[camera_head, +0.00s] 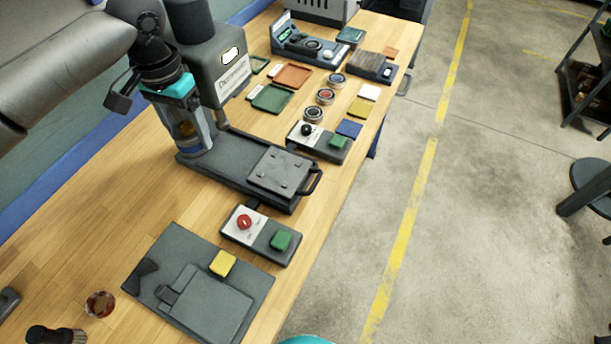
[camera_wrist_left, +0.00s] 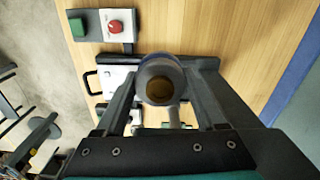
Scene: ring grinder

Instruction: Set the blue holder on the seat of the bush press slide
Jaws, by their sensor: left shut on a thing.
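My left gripper (camera_head: 188,128) is shut on the blue holder (camera_head: 191,150), a small upright cylinder with a blue lower part. In the left wrist view the holder (camera_wrist_left: 160,63) sits between the two fingers, with an amber-brown round centre. The bush press slide (camera_head: 235,176) is a dark base with a light grey plate (camera_head: 280,170) and a handle at its right end. The gripper and holder are over the slide's left end, beside the press column. I cannot tell whether the holder touches the slide, and I cannot make out the seat. My right gripper is out of view.
The press head (camera_head: 215,55) stands close behind the gripper. A dark mat (camera_head: 180,245) lies at the near left. Trays and round pieces lie farther back.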

